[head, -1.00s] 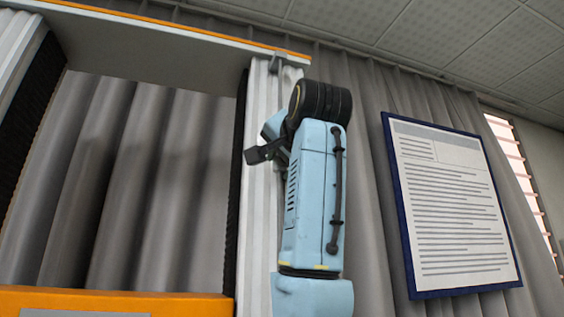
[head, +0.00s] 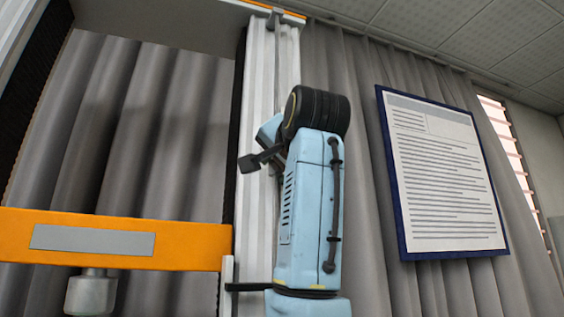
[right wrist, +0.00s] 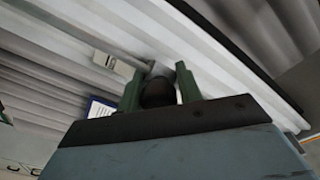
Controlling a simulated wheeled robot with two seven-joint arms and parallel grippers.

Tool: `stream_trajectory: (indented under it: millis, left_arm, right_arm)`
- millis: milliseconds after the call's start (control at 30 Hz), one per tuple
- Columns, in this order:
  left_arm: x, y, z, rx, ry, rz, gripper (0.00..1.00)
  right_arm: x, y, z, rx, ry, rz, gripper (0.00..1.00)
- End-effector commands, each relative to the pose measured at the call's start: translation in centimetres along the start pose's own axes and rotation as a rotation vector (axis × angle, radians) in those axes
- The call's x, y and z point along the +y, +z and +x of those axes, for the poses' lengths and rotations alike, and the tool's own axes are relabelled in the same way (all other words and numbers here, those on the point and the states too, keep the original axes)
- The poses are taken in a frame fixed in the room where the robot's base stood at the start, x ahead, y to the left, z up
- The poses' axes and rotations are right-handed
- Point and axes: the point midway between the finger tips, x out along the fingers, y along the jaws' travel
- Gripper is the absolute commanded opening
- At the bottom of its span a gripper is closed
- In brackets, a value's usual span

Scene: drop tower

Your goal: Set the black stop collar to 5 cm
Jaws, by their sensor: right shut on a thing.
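In the right wrist view my right gripper (right wrist: 159,84) has its two green fingers closed on a dark rounded thing, which I take to be the black stop collar (right wrist: 158,94). A grey rod end shows just beyond it. In the head view my right gripper (head: 268,150) is up by the tower's right column (head: 258,85). No scale reading can be made out. My left gripper is not in view.
An orange crossbeam (head: 195,245) with a grey plate spans the tower at lower left, and a grey weight (head: 91,294) hangs under it. A thin black bar (head: 248,287) juts out beside my arm. A framed sheet (head: 445,180) hangs at right before grey curtains.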

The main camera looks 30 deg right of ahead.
Motion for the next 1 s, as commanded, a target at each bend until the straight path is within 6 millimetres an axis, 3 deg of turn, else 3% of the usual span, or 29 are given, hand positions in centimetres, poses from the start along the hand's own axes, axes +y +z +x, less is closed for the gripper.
stream_trajectory:
  millis: [300, 333, 467, 767, 1000]
  left_arm:
    - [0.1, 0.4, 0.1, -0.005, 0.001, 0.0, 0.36]
    - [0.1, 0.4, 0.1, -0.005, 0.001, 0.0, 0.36]
    - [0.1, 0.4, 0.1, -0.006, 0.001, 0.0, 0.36]
    - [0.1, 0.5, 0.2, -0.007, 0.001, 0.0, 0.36]
    - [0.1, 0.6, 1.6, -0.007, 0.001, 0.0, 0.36]
  right_arm:
    - [0.3, 0.1, 0.0, -0.002, 0.002, 0.002, 0.0]
    - [0.3, 0.1, 0.0, -0.002, 0.002, 0.002, 0.36]
    - [0.2, 0.1, 0.0, -0.001, 0.001, 0.002, 0.52]
    - [0.2, 0.1, -0.2, 0.0, 0.0, 0.001, 0.52]
    - [0.2, 0.2, -3.6, 0.002, -0.005, 0.002, 0.52]
